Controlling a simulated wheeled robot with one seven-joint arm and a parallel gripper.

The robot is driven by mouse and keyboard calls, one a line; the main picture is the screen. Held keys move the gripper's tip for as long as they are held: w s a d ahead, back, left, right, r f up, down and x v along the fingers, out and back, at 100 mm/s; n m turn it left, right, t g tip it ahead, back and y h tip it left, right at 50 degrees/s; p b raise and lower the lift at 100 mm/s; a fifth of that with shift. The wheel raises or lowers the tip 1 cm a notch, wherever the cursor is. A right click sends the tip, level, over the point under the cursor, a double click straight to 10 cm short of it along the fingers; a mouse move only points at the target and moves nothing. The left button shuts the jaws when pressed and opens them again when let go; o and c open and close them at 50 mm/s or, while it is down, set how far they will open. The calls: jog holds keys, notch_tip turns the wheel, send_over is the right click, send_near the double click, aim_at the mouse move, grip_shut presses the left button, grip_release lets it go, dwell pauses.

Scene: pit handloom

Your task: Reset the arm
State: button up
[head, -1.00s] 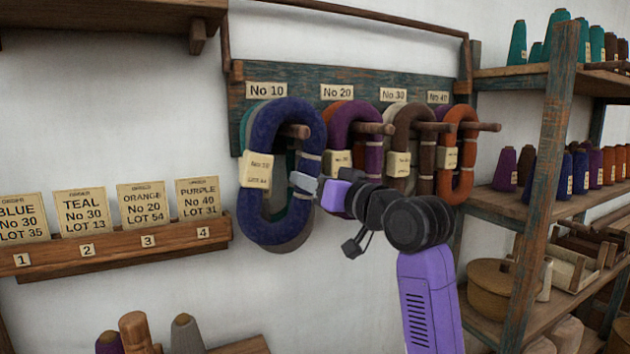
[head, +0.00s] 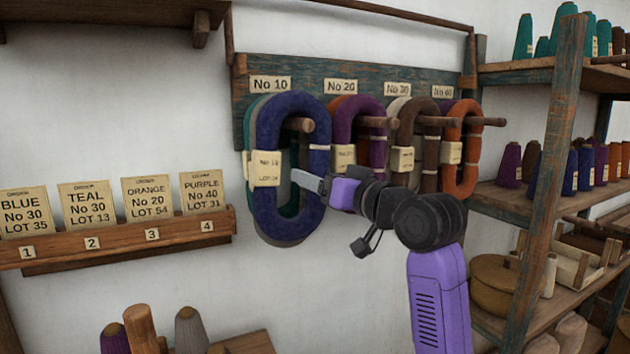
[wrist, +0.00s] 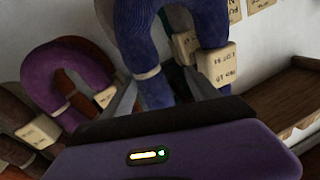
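My gripper (head: 306,181) is at the front of the pegs, at the right strand of the blue hank (head: 264,222) under the No 10 label. In the wrist view its two fingers (wrist: 162,82) are spread apart, with one strand of the blue hank (wrist: 153,88) between them or just beyond. I cannot tell whether they touch it. The hank hangs upright on its peg (head: 300,125) with a cream tag (head: 266,168). Teal and grey yarn shows behind it.
To the right hang a purple hank (head: 345,115), a brown hank (head: 405,165) and an orange hank (head: 466,120). A card rail (head: 130,235) is at the left. Shelves of cones (head: 545,200) stand at the right. Wooden pegs stick out from the rack (head: 310,68).

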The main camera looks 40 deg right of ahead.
jog(key=s+b, duration=0.1)
jog(key=s, duration=0.5)
jog(key=shift+s+a+f, duration=0.2)
jog(key=shift+a, duration=0.1)
notch_tip(320, 180, up, 4)
jog(key=s+d+r+m+t+h, duration=0.1)
jog(key=s+d+t+h, duration=0.1)
jog(key=t+h, duration=0.1)
jog(key=s+a+f+h, duration=0.1)
jog(key=s+a+f, duration=0.3)
jog(key=f, duration=0.5)
jog(key=s+a+f+m, duration=0.1)
jog(key=s+a+f, duration=0.25)
jog(key=f, duration=0.55)
jog(key=s+a+f+h, duration=0.1)
jog(key=s+a+f, duration=0.3)
jog(key=f, duration=0.5)
jog(key=s+a+f+n+g+y, duration=0.1)
jog(key=s+a+f, duration=0.3)
jog(key=s, duration=0.4)
jog(key=s+a+f+n+g+y, duration=0.2)
jog(key=s+a+f+g+y, duration=0.1)
jog(key=s+f, duration=0.4)
jog(key=s+a+f+n+g+y, duration=0.2)
jog(key=s+a+f, duration=0.3)
jog(key=s, duration=0.3)
jog(key=shift+s+a+f+g+y, duration=0.3)
jog(key=shift+s+a+f, duration=0.05)
jog(key=shift+f, duration=0.1)
